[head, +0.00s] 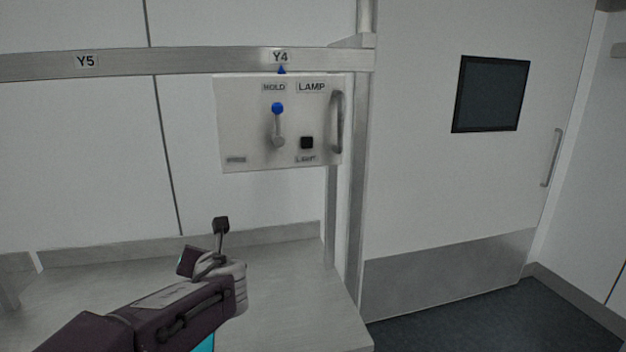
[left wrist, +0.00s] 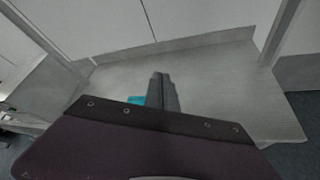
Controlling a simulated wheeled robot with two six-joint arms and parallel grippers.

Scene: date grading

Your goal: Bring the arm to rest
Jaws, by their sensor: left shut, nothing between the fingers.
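My left arm comes in from the lower left over the grey worktop (head: 300,305) in the head view. My left gripper (head: 221,226) is above the worktop, below and left of the white control panel (head: 235,125), apart from it. In the left wrist view the dark fingers of my left gripper (left wrist: 161,77) are together over the bare worktop (left wrist: 210,80), with nothing between them. My right gripper shows in neither view.
The panel has a lever with a blue knob (head: 277,108), a black switch (head: 307,142) and a handle (head: 337,121). It hangs below a metal rail (head: 180,62) labelled Y4 and Y5. A door (head: 420,190) with a dark window (head: 491,94) stands right.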

